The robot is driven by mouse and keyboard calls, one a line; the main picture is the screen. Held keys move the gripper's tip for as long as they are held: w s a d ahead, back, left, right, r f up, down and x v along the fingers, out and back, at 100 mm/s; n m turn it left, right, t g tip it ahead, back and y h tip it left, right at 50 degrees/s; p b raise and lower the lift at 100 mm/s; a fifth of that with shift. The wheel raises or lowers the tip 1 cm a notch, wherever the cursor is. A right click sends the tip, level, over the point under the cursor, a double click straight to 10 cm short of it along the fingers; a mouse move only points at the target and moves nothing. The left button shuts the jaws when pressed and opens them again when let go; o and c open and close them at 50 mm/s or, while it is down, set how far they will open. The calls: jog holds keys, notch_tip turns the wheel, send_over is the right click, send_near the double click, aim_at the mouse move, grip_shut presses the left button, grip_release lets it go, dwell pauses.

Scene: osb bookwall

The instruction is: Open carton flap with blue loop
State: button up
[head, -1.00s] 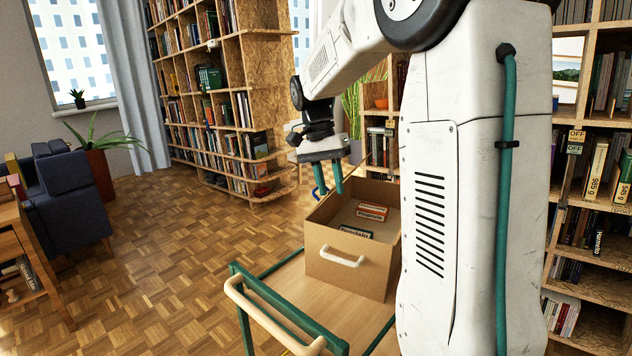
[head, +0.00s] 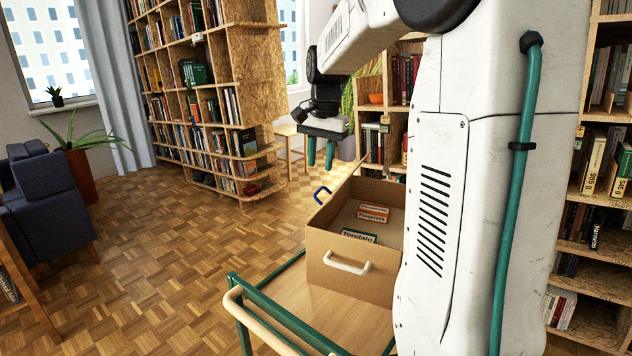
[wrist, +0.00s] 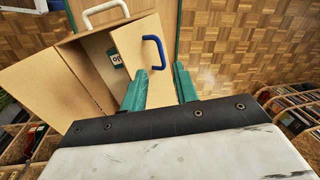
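The brown carton (head: 322,253) stands on a wooden trolley top, with its top open in the head view. Its blue loop (head: 321,193) shows just beyond the carton's left edge. In the wrist view the blue loop (wrist: 155,50) is fixed to a tan flap (wrist: 133,45); I cannot tell the flap's exact angle. Another tan flap (wrist: 35,90) spreads to the left there. My gripper (head: 320,153) is above and beyond the loop. In the wrist view my gripper (wrist: 160,82) is open and empty, its teal fingers apart, and the loop appears ahead of them, untouched.
Inside the carton lie a red-orange box (head: 373,212) and a dark-labelled box (head: 358,236). A white handle (head: 347,267) is on its near wall. The trolley has a green frame with a pale push bar (head: 262,322). Bookshelves (head: 220,100) stand behind; parquet floor (head: 190,250) is clear at left.

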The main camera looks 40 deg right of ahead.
aim_at(318, 191)
jog(key=f, duration=0.6)
jog(key=shift+w+a+f, duration=0.25)
jog(key=shift+f, duration=0.15)
grip_shut()
